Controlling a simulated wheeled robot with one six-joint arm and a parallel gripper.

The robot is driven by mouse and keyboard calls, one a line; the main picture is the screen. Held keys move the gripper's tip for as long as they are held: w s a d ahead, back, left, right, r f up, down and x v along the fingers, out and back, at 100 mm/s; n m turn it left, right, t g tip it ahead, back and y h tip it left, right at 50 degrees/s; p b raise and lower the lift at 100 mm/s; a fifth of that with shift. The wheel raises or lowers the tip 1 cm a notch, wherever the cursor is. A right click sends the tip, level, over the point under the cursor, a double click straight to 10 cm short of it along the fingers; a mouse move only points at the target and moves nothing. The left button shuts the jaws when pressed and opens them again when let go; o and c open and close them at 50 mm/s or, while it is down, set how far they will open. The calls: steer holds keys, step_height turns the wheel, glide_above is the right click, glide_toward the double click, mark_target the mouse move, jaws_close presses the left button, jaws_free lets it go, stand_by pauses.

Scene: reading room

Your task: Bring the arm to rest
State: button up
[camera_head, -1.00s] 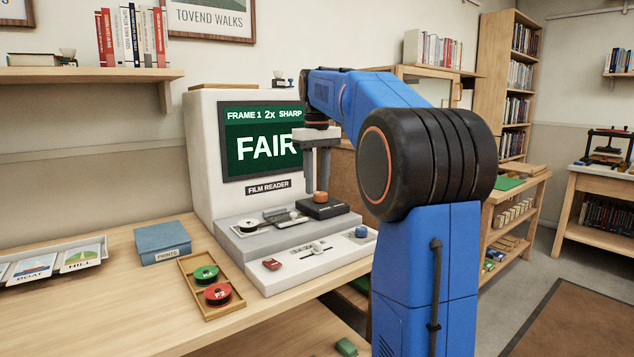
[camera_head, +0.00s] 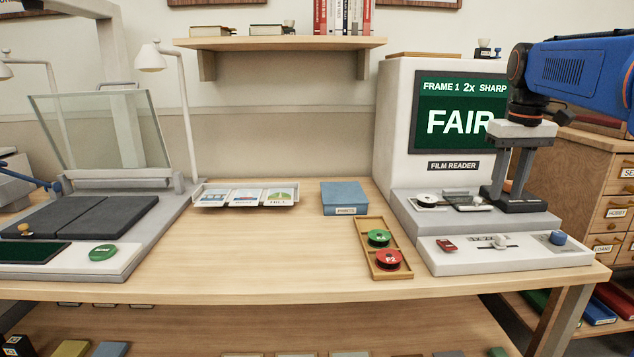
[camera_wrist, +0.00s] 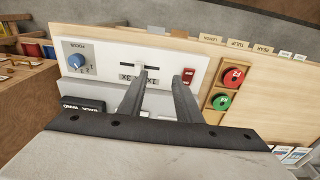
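My gripper (camera_head: 515,185) hangs from the blue arm at the right of the head view, fingers pointing down in front of the film reader (camera_head: 396,130). In the wrist view my gripper (camera_wrist: 161,76) shows two grey fingers apart with nothing between them. In the head view the fingers overlap the black block (camera_head: 522,206) on the reader's deck; I cannot tell whether they touch it. The reader's screen (camera_head: 460,122) reads "FRAME 1 2x SHARP" and "FAIR". A white reel (camera_head: 428,199) lies on the deck, left of the block.
The reader's front panel carries a red switch (camera_head: 446,246), a slider (camera_head: 497,241) and a blue knob (camera_head: 558,237). A wooden tray (camera_head: 362,228) holds green and red reels. A blue box (camera_head: 345,197) and a picture tray (camera_head: 212,205) stand left. A glass-lidded scanner (camera_head: 105,130) is far left.

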steer(key=s+a+f+t, duration=0.2)
steer(key=s+a+f, duration=0.5)
steer(key=s+f, duration=0.5)
steer(key=s+a+f+t, duration=0.1)
steer(key=s+a+f, duration=0.5)
steer(key=s+f, duration=0.5)
steer(key=shift+s+a+f+t, duration=0.35)
steer(key=shift+s+a+t, duration=0.05)
steer(key=shift+s, duration=0.7)
